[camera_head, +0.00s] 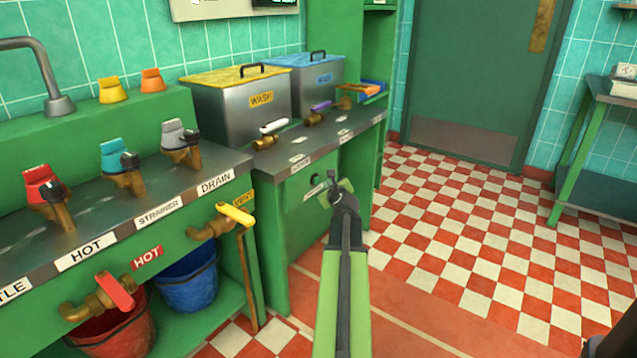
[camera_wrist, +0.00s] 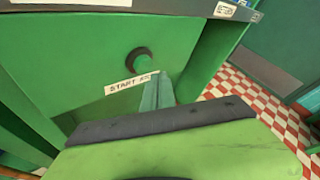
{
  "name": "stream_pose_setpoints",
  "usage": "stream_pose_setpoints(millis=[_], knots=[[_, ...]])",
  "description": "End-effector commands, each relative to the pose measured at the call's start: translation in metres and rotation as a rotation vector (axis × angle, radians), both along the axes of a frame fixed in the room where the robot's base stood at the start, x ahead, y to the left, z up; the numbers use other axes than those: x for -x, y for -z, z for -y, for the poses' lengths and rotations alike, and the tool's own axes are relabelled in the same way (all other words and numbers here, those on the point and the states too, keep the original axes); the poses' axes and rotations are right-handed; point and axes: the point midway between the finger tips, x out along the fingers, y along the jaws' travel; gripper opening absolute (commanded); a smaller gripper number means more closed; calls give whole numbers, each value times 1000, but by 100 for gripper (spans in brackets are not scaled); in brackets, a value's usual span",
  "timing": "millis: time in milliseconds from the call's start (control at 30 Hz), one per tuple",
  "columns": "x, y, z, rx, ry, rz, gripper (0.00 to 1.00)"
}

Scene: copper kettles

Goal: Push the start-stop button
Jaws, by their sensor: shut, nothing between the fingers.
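The start-stop button (camera_wrist: 139,60) is a round, dark-rimmed button on the green cabinet front in the wrist view. A white label (camera_wrist: 124,85) reading "START" with its end covered is below it. In the head view the button (camera_head: 314,178) is small, on the cabinet front just left of my gripper (camera_head: 337,186). In the wrist view my gripper (camera_wrist: 158,88) is shut and empty, its tip below and right of the button, over the label's right end. The tip looks close to the panel; I cannot tell if it touches.
A counter (camera_head: 345,135) with taps juts above the panel, carrying metal WASH (camera_head: 235,110) and blue-lidded (camera_head: 318,90) bins. At left is a sink bench with a yellow-handled tap (camera_head: 232,215) and buckets. The red-and-white tiled floor (camera_head: 470,235) at right is open.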

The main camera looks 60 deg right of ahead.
Motion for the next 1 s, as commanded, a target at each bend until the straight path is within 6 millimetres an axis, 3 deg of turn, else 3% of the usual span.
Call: stream_pose_setpoints(millis=[1000], knots=[[-13, 0, 1, 0, 1, -1, 0]])
